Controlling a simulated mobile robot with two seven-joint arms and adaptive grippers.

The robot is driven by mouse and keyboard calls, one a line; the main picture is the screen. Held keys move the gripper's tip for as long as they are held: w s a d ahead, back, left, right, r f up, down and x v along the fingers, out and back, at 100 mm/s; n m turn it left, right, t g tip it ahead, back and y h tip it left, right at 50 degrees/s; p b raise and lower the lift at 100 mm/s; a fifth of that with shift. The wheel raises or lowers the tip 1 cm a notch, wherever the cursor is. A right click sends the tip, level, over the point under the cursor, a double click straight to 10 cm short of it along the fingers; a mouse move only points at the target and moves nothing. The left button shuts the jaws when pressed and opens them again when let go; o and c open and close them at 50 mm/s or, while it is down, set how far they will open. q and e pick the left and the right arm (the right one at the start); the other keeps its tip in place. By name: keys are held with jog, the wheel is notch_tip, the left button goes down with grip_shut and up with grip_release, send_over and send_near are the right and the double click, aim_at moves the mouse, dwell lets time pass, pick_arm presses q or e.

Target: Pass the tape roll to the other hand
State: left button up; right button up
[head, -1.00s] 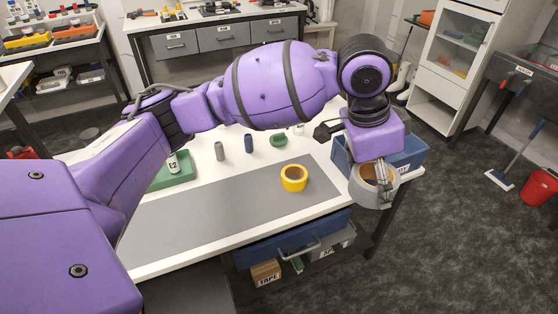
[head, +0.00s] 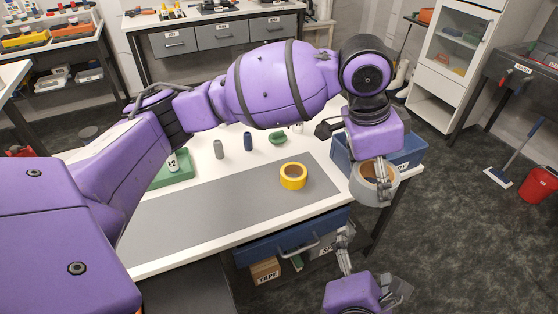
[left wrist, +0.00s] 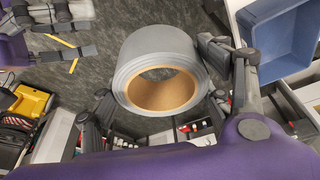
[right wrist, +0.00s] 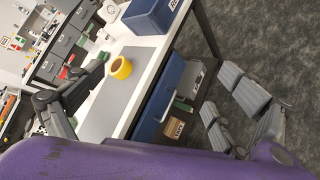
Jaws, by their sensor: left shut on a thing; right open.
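A grey tape roll with a tan core (head: 391,190) is held off the right end of the bench by my left gripper (head: 376,178). In the left wrist view the roll (left wrist: 158,52) sits between the two fingers, its open face toward the camera. My right gripper (head: 372,260) is open and empty, lower than the roll and in front of the bench. Its spread fingers also show at the top left of the left wrist view (left wrist: 62,34). A yellow tape roll (head: 293,185) lies on the grey mat (head: 220,212); the right wrist view also shows it (right wrist: 121,72).
A blue bin (head: 408,158) stands at the bench's right end, close behind the held roll. A blue drawer (head: 270,250) and a box marked TAPE (head: 265,271) are under the bench top. Open floor (head: 460,240) lies to the right.

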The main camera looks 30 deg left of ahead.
notch_tip(320, 180, up, 12)
jog(key=a+r+n+t, duration=0.1)
jog(key=a+n+t, duration=0.15)
jog(key=n, duration=0.65)
send_near(373, 171)
jog(key=shift+t+h, duration=0.25)
jog(key=shift+h, duration=0.05)
jog(key=x, duration=0.6)
jog(key=shift+a+f, duration=0.15)
jog(key=shift+f, duration=0.05)
jog(key=c, duration=1.3)
pick_arm(q)
jog(key=o, duration=1.3)
jog(key=shift+r, duration=0.15)
